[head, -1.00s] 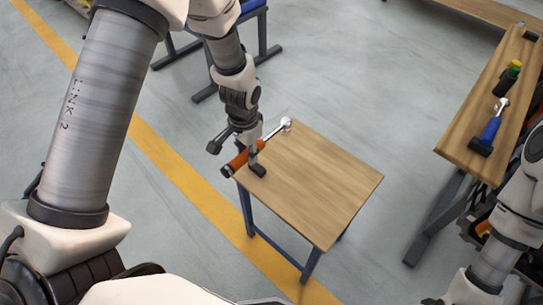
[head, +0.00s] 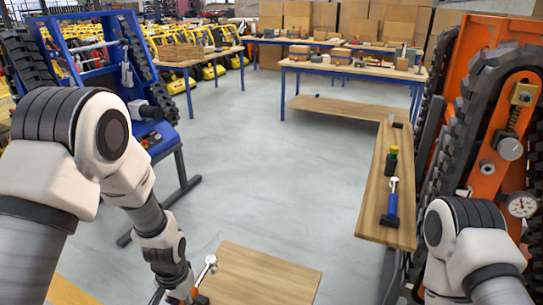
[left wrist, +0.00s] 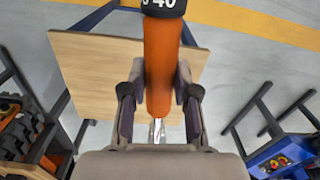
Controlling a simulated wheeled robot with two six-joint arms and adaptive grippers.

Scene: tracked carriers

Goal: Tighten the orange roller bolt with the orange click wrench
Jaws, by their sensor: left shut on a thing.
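The orange click wrench (left wrist: 162,60) is in my left gripper (left wrist: 160,100), its orange handle between the two fingers. A black collar with white digits ending in 40 shows at the top of the left wrist view. In the head view the wrench's chrome head (head: 210,262) shows above the small wooden table (head: 262,275), near the bottom edge; most of the handle is cut off there. The orange tracked carrier (head: 508,105) stands at the right. Round metal parts show on it, but I cannot tell which is the roller bolt. My right gripper is out of view.
A blue tracked carrier (head: 88,60) stands at the left. Open grey floor (head: 260,165) lies between. My right arm is close to the orange carrier.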

